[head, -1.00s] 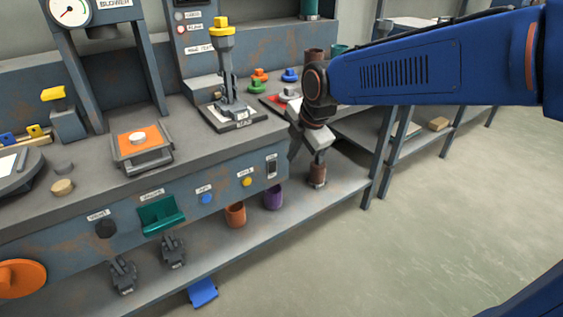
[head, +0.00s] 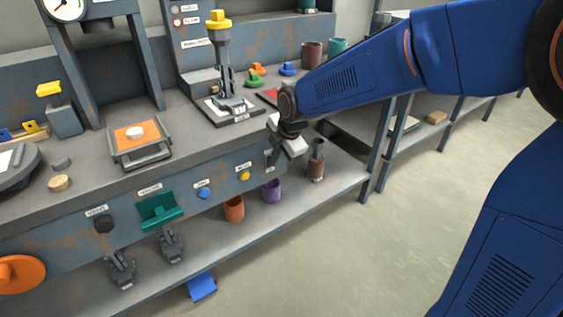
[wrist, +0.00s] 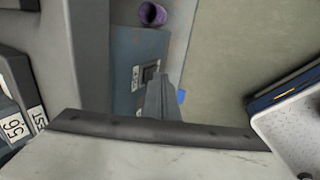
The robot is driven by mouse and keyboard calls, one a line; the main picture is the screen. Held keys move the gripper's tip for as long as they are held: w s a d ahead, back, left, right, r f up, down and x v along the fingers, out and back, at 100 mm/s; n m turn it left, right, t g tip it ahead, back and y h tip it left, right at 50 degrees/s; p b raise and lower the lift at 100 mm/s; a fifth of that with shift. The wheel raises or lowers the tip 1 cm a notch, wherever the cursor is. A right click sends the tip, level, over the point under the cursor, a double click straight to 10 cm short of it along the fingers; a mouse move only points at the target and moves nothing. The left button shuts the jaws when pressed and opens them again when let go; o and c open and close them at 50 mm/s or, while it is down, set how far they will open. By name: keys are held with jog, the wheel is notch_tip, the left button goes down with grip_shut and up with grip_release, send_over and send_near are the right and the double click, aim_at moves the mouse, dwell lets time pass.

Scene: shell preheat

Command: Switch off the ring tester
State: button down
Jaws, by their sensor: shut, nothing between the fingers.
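A dark rocker switch (wrist: 149,73) with a small white label sits at the end of the blue-grey bench front in the wrist view. The label is too small to read for certain. My gripper (wrist: 161,80) is shut and empty, its fingertips beside the switch. I cannot tell whether they touch it. In the head view my gripper (head: 271,163) is at the right end of the bench front panel and hides most of the switch there. Which way the rocker is tipped does not show clearly.
The same panel carries a yellow button (head: 245,176), a blue button (head: 204,193), a green tray (head: 161,211) and a black knob (head: 103,224). Orange (head: 234,208) and purple (head: 271,191) cups stand on the lower shelf. The floor at right is free.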

jog(key=shift+w+a, duration=0.15)
jog(key=shift+w, duration=0.05)
jog(key=shift+w+a+r, duration=0.1)
jog(key=shift+w+a, duration=0.05)
jog(key=shift+w, duration=0.1)
jog(key=shift+r, duration=0.15)
dwell(0.3)
jog(key=shift+r, duration=0.7)
